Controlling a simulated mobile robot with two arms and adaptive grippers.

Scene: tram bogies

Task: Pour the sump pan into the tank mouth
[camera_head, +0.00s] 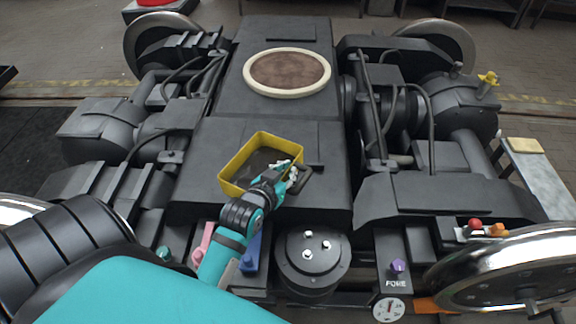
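The sump pan is a yellow-rimmed rectangular pan (233,166) with a dark inside, standing on the dark middle beam of the bogie. My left gripper (290,172) is at the pan's front right corner, and its fingers overlap the rim there. Whether they are closed on the pan cannot be told. A dark flat piece (305,182) shows just right of the fingers. No opening is clearly recognisable as the tank mouth; a cream ring with a brown, textured inside (288,72) lies behind the pan. My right gripper is not in view.
A round black housing with bright bolts (309,254) stands in front of the pan. Pink (203,240) and blue (251,252) parts lie beside my forearm. Cables and wheels flank the beam. A side ledge (540,175) is at right. The beam between pan and ring is clear.

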